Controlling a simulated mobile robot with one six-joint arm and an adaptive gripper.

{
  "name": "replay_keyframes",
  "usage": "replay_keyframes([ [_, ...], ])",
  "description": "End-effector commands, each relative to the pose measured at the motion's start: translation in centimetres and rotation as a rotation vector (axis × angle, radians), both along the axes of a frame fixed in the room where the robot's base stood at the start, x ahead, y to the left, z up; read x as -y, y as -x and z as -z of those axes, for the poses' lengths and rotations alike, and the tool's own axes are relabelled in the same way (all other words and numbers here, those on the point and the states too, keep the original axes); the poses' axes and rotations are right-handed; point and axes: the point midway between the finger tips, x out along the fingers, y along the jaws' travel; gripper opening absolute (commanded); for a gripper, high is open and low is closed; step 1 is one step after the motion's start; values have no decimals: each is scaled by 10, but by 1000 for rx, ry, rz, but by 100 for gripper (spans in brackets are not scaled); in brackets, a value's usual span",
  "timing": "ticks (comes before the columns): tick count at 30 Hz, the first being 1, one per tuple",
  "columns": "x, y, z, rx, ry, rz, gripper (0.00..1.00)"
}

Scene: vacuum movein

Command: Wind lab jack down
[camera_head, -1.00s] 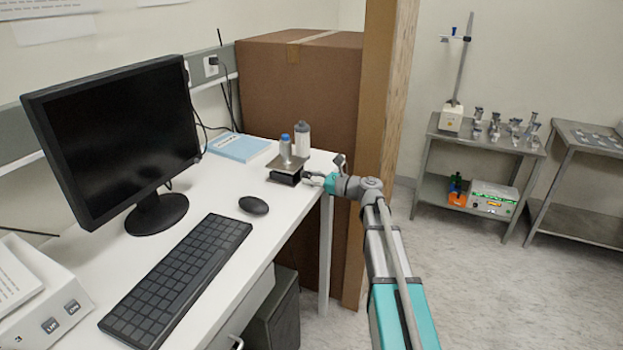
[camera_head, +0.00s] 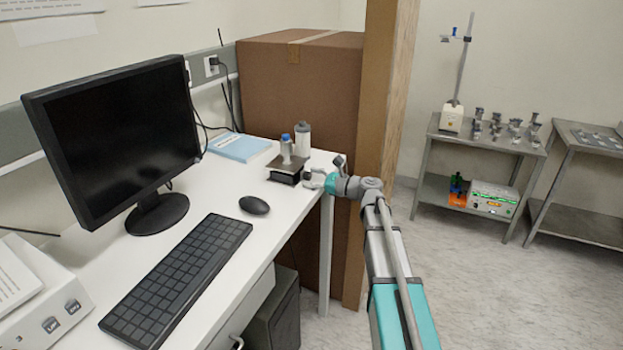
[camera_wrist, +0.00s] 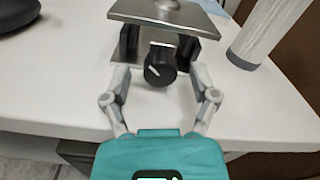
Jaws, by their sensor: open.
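The lab jack (camera_head: 289,168) stands near the far right corner of the white desk, with a small blue-capped bottle (camera_head: 286,148) on its top plate. In the wrist view the jack's metal top plate (camera_wrist: 168,17) is at the top, with a gap between it and the base. Its black knob (camera_wrist: 160,66) faces me, with a white mark on it. My gripper (camera_head: 310,180) is just right of the jack. In the wrist view my open gripper (camera_wrist: 161,88) has one finger on each side of the knob, apart from it.
A mouse (camera_head: 254,205), keyboard (camera_head: 180,275) and monitor (camera_head: 115,115) are on the desk. A cardboard box (camera_head: 300,95) stands behind the corner.

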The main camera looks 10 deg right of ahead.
Motion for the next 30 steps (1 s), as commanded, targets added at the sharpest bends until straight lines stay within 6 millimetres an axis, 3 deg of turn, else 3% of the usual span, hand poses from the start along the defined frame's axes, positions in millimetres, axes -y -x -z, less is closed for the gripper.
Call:
replay_keyframes([
  [11,16,12,0,0,0,2,76],
  [30,88,64,0,0,1,1,76],
])
